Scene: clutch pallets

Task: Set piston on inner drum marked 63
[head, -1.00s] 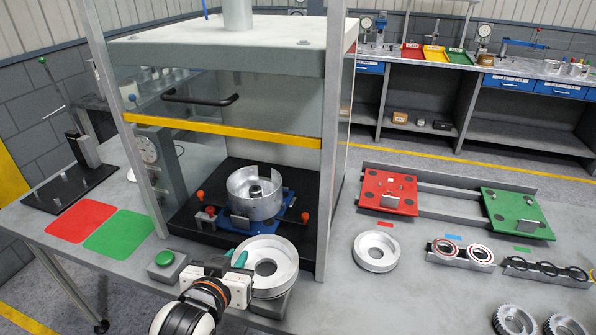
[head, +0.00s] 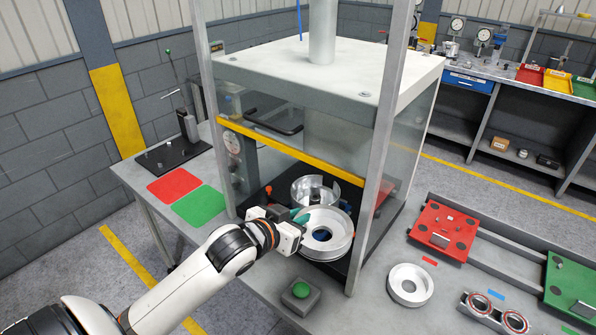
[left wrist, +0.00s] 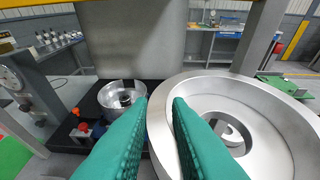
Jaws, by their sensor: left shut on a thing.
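My left gripper (head: 298,222) is shut on the near-left wall of a silver ring-shaped piston (head: 343,243). In the left wrist view the teal fingers (left wrist: 160,108) pinch the rim of the piston (left wrist: 272,98). The piston is held at the open front of the press, above its black base. A silver drum (head: 300,190) with a notched wall and a hub in its middle sits in the press, just behind the piston in the head view. The drum also shows in the left wrist view (left wrist: 108,97), left of the fingers. I cannot read any 63. My right gripper is not in view.
The press has a yellow bar (head: 290,150) and uprights around its opening. A second silver ring (head: 410,285) lies on the table. A green button box (head: 300,290) stands in front. Red (head: 447,227) and green (head: 575,285) pallets and a bearing rack (head: 490,315) are at right.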

